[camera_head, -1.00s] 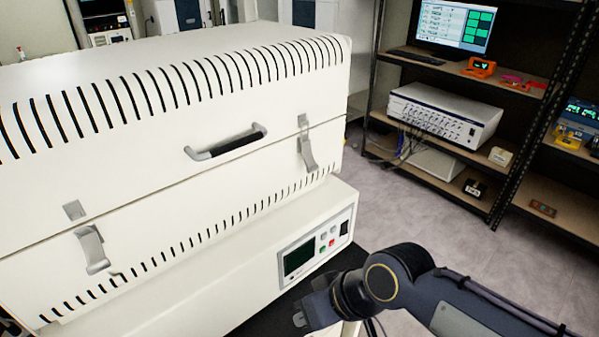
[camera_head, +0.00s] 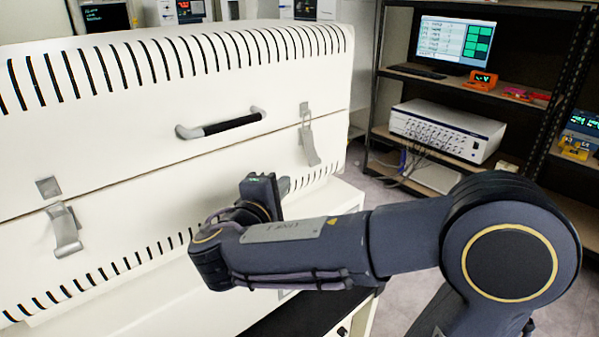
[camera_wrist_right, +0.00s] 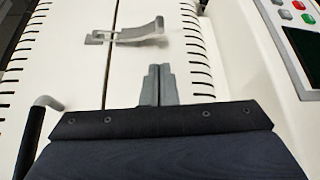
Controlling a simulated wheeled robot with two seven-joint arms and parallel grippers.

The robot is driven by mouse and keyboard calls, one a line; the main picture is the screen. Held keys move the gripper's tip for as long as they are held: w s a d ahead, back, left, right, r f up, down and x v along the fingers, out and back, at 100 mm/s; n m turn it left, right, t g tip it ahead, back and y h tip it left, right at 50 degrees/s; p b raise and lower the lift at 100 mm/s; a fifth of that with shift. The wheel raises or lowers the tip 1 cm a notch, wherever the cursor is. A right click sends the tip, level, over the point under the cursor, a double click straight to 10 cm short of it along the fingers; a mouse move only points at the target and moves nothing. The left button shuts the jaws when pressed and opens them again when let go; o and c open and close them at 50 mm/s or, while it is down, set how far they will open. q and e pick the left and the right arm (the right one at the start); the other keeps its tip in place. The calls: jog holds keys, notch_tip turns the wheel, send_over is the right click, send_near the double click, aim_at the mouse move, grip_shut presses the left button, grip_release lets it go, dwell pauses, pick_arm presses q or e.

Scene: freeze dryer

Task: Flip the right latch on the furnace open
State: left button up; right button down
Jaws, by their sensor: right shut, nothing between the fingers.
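The cream furnace (camera_head: 150,120) fills the left of the head view. Its right latch (camera_head: 309,145) is a grey metal lever hanging across the lid seam, right of the black handle. In the right wrist view the latch (camera_wrist_right: 142,33) lies ahead of my fingers, its lever spanning from the seam side toward the slots. My right gripper (camera_head: 284,186) is in front of the furnace, below and left of the right latch. In the wrist view its fingers (camera_wrist_right: 158,72) are together, empty and apart from the latch. My left gripper is not in view.
The lid handle (camera_head: 222,125) sticks out left of the right latch and also shows in the wrist view (camera_wrist_right: 36,130). A left latch (camera_head: 64,230) hangs farther left. The control panel (camera_wrist_right: 300,30) is at the wrist view's right. Shelves with instruments (camera_head: 447,130) stand behind.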

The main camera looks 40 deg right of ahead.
aim_at(312, 150)
jog(key=shift+d, duration=0.1)
jog(key=p+x, duration=0.1)
jog(key=x, duration=0.9)
jog(key=shift+f, duration=0.1)
jog(key=shift+s+g+p, duration=0.25)
jog(key=shift+g+p, duration=0.05)
jog(key=shift+p, duration=0.5)
jog(key=shift+n, duration=0.3)
